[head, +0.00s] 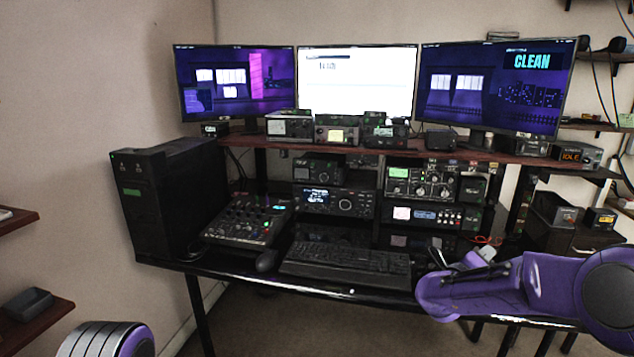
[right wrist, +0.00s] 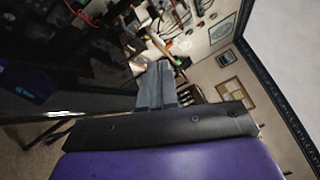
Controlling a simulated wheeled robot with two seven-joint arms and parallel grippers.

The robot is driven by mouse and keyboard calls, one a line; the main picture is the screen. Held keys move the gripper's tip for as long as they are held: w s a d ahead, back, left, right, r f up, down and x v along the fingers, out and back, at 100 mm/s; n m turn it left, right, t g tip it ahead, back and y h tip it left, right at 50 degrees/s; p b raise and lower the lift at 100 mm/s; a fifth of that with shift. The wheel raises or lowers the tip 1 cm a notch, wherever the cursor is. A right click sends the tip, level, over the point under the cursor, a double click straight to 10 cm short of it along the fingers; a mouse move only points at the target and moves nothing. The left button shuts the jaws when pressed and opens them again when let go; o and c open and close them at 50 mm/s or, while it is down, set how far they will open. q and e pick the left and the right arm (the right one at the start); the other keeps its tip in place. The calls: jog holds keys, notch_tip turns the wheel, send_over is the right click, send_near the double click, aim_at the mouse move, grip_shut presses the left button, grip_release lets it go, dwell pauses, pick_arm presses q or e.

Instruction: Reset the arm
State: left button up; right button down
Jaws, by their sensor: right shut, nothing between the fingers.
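My right gripper (head: 484,255) is at the right front edge of the desk, on the end of my purple right arm. In the right wrist view its grey fingers (right wrist: 155,84) are together, with nothing between them. It touches nothing that I can make out. Part of my left arm shows at the bottom left of the head view, and its gripper is out of view. The radio stack (head: 335,201) with its tuner knobs stands on the desk behind the keyboard (head: 345,262), apart from my right gripper.
The desk holds a mixer (head: 247,222), a mouse (head: 266,261) and a black computer tower (head: 172,200) at the left. Three monitors stand on the upper shelf (head: 430,149); the right one (head: 495,88) reads CLEAN. A side cabinet (head: 560,236) stands at the right. Floor shows below the desk.

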jog(key=s+a+f+n+y, duration=0.35)
jog(key=f+n, duration=0.25)
jog(key=f, duration=0.2)
jog(key=s+a+f+n+y, duration=0.2)
jog(key=s+f+n, duration=0.3)
jog(key=f+n, duration=0.25)
jog(key=s+a+f+n+y, duration=0.25)
jog(key=s+f+n, duration=0.3)
jog(key=f, duration=0.35)
jog(key=s+f+n+g+y, duration=0.1)
jog(key=s+f, duration=0.3)
jog(key=s, duration=0.6)
jog(key=s+f+n+g+y, duration=0.1)
jog(key=s+f+n+g, duration=0.3)
jog(key=s, duration=0.6)
jog(key=s+f+n+g+y, duration=0.1)
jog(key=s+f+n+g, duration=0.1)
jog(key=s+f, duration=0.3)
jog(key=s+a, duration=0.1)
jog(key=s, duration=0.3)
jog(key=shift+s+f+n+g, duration=0.3)
jog(key=shift+s+f+g, duration=0.05)
jog(key=shift+s+g, duration=0.05)
jog(key=shift+y, duration=0.3)
